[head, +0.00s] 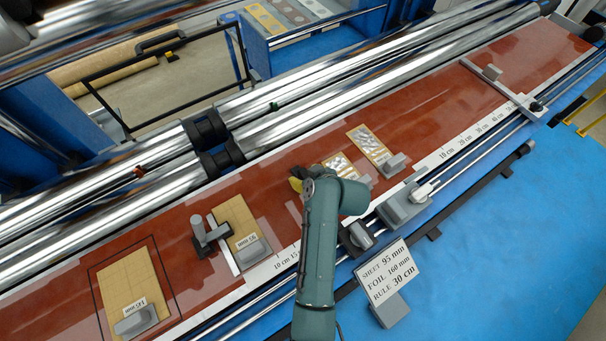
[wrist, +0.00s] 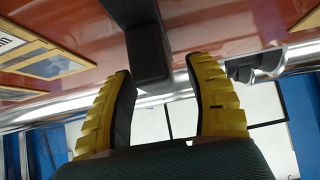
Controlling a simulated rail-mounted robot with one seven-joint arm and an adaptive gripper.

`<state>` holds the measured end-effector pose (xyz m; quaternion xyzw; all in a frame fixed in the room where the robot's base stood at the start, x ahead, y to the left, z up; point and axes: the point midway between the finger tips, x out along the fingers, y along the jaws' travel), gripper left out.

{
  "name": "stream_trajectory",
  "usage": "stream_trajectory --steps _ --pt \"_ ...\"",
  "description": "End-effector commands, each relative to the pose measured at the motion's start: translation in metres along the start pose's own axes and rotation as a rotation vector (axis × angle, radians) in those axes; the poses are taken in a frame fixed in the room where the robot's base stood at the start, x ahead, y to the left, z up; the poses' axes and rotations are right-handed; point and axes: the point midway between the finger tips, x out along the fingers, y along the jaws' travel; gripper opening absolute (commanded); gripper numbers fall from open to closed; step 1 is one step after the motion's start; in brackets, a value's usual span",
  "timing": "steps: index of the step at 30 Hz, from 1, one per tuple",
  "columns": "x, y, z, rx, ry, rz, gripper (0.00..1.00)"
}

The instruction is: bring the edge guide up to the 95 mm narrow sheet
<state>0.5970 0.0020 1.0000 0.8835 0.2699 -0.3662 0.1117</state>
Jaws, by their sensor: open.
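Two tan sheets lie on the red board: one (head: 236,217) left of centre, and a wider-looking one (head: 122,277) inside a black outline at lower left. My gripper (head: 296,183) is over the board right of that sheet, mostly hidden by my arm. In the wrist view my gripper (wrist: 165,90) is open, with a dark grey post (wrist: 147,45) showing between and beyond the yellow fingers.
Two silvery-patterned cards (head: 370,145) with grey blocks lie right of my arm. A crossbar (head: 505,87) spans the board at far right. A sign (head: 385,273) reads sheet 95 mm, foil 160 mm, rule 30 cm. Chrome rollers (head: 330,85) run behind; rails run along the front.

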Motion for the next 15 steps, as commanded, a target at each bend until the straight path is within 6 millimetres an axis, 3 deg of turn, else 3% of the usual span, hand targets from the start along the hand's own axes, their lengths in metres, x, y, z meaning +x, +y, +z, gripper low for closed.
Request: stream_trajectory --steps 4,13,15 --pt "0.016 0.0 0.0 -0.001 0.0 0.0 0.54" --pt "0.018 0.0 0.0 0.0 0.001 0.001 0.54" --pt "0.018 0.0 0.0 0.0 0.001 0.001 0.4"
